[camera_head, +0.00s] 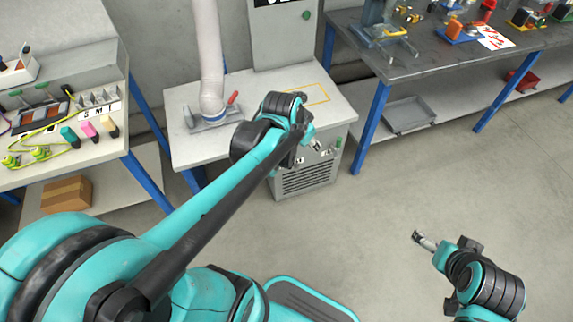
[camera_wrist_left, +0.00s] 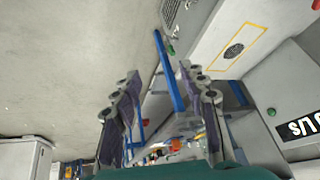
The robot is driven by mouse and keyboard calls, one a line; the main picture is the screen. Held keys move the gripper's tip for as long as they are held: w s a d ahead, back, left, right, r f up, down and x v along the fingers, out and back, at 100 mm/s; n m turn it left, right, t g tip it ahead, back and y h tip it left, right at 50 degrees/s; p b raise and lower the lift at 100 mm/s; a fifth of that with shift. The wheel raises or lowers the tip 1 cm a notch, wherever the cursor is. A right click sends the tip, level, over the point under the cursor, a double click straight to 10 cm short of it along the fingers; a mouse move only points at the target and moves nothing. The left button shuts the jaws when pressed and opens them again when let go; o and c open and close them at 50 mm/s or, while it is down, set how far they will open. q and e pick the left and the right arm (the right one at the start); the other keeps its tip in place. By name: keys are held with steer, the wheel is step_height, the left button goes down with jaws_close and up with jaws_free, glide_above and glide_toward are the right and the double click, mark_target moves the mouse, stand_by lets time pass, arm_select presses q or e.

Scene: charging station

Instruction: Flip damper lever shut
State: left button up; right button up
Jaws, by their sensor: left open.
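A red lever (camera_head: 232,98), likely the damper lever, sticks up at the right of the grey base (camera_head: 212,121) of a pale vertical duct (camera_head: 207,50) in the head view. It stands on the white bench. My left arm reaches over the bench's front right corner, to the right of the lever and apart from it. The lever is not seen in the wrist view. My right gripper (camera_head: 420,238) hangs over bare floor at the lower right; its jaw opening is unclear.
The white bench (camera_head: 187,150) has a yellow marked rectangle and a grey cabinet (camera_head: 280,35) behind. A dark table (camera_head: 440,65) with parts stands at right, a cluttered white workbench (camera_head: 90,150) at left. The floor between is clear.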

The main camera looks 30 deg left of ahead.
arm_select(q)
steer(key=w+a+f+m, duration=0.2)
steer(key=w+a+f, duration=0.5)
steer(key=w, duration=0.2)
steer(key=m+g+h+p, duration=0.1)
steer(key=m+h+p, duration=0.1)
steer(key=m, duration=0.2)
glide_above(287, 165)
steer(key=s+a, duration=0.1)
steer(key=s, duration=0.1)
step_height(287, 165, down, 20)
steer(key=r, duration=0.1)
steer(key=shift+m+g, duration=0.3)
steer(key=shift+m, duration=0.2)
steer(key=f, duration=0.3)
steer(key=s+a+f, duration=0.1)
steer(key=f, duration=0.2)
steer(key=a+f, duration=0.1)
steer(key=f, duration=0.3)
steer(key=shift+s+a, duration=0.25)
steer(key=shift+s, duration=0.05)
steer(key=b+x, duration=0.1)
steer(key=x, duration=0.1)
steer(key=b+x, duration=0.1)
steer(key=x, duration=0.4)
steer(key=shift+s+a+f+b, duration=0.15)
steer(key=shift+s+b, duration=0.1)
steer(key=shift+b, duration=0.15)
steer(key=shift+w+f, duration=0.3)
steer(key=shift+f, duration=0.3)
